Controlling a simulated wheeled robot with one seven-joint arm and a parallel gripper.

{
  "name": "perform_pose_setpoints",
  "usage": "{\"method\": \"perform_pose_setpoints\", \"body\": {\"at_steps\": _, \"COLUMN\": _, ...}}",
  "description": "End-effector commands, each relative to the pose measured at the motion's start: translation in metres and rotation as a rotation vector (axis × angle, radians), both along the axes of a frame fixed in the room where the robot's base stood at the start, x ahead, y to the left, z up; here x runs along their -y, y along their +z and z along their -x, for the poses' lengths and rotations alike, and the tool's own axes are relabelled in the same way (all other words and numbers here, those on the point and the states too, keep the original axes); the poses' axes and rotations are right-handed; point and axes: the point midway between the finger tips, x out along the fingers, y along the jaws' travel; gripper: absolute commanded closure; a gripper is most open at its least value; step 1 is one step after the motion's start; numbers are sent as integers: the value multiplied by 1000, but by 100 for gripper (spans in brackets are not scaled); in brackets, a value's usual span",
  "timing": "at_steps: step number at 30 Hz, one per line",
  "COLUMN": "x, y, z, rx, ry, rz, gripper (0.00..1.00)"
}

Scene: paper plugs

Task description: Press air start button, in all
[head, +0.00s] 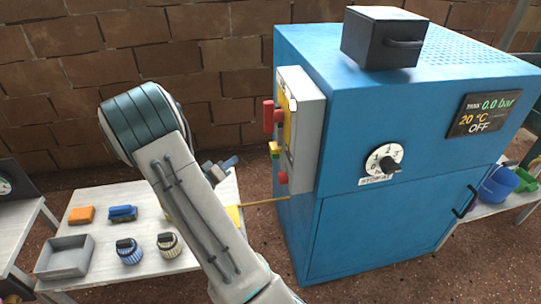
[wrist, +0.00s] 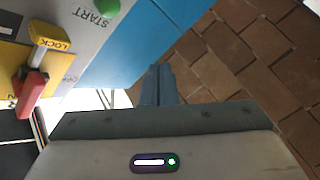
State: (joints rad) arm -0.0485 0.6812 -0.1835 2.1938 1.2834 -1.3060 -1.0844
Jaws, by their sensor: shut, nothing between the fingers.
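The green button (wrist: 104,8) marked START shows at the top edge of the wrist view, partly cut off, on a light grey panel (wrist: 90,42). In the head view, this panel (head: 308,130) is on the left side of the blue machine (head: 345,220). My gripper (wrist: 158,68) is shut and empty. In the wrist view its fingertips are below and right of the button, apart from it, over the blue machine's side. In the head view the gripper (head: 222,164) is mostly behind my arm, left of the panel.
A yellow LOCK piece (wrist: 50,38) and a red handle (wrist: 31,92) sit beside the button. A knob (head: 385,163) and a display (head: 484,114) are on the machine's front. A left table (head: 88,202) holds a grey tray (head: 64,239) and small parts. A brick wall stands behind.

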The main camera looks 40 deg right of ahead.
Motion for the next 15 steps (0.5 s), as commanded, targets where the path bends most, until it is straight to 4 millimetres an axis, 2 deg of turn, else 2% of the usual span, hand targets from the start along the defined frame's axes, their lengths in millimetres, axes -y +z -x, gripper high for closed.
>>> {"method": "perform_pose_setpoints", "body": {"at_steps": 5, "x": 13, "y": -2, "z": 8, "rx": 1, "ry": -3, "rz": 0, "gripper": 100}}
{"method": "perform_pose_setpoints", "body": {"at_steps": 15, "x": 53, "y": -2, "z": 33, "rx": 2, "ry": -4, "rz": -1, "gripper": 100}}
